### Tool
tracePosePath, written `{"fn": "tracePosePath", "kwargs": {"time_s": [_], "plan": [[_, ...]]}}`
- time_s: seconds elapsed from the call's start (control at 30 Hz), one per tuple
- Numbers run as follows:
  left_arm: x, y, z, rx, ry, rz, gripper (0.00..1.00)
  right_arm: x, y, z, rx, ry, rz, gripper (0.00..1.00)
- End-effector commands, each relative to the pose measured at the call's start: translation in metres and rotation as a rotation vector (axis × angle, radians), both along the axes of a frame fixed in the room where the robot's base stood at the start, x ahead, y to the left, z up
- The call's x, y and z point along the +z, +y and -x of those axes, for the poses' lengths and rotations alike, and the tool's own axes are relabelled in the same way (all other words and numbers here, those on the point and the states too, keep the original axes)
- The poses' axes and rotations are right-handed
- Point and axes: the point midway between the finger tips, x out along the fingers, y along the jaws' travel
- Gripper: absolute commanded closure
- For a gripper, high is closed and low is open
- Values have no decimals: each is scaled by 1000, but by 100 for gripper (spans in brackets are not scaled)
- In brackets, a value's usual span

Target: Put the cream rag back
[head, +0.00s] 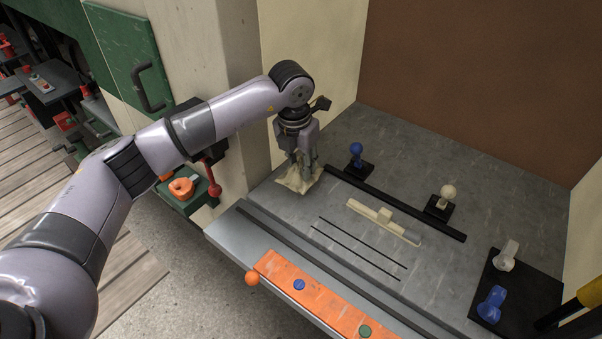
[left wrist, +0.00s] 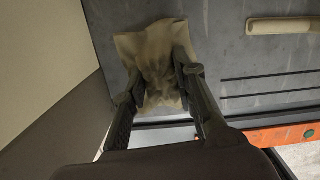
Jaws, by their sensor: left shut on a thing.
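The cream rag (head: 297,178) is crumpled at the left end of the grey bench top (head: 395,180), close to the pale pillar. My left gripper (head: 303,168) points down over it and is shut on it. In the left wrist view the rag (left wrist: 150,42) bunches between the two fingers (left wrist: 160,85), with its edges spread on or just above the grey surface. I cannot tell whether the rag bears on the bench. My right gripper is not in view.
A cream-handled bar (head: 383,221) lies mid-bench. Blue (head: 356,150) and cream (head: 447,192) knobs stand behind it. An orange strip (head: 315,296) runs along the front edge. A black plate with two levers (head: 492,304) is at right. A red-knobbed lever (head: 214,189) stands left of the bench.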

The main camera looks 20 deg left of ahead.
Motion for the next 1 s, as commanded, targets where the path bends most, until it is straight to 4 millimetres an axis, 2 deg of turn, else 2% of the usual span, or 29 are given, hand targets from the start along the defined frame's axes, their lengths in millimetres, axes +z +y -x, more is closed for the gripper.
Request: {"fn": "tracePosePath", "kwargs": {"time_s": [0.13, 0.33, 0.73, 0.77, 1.0], "plan": [[-10, 0, 0, -1, 1, 1, 100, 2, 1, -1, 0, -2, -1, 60], [-38, 0, 1, -1, 3, 0, 100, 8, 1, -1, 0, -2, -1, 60], [-46, 0, 0, -1, -1, 1, 100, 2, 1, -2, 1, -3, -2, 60], [-46, 0, 0, -1, -1, 1, 73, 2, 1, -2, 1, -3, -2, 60], [-45, 0, 0, -1, 0, 0, 57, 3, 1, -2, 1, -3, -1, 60]]}}
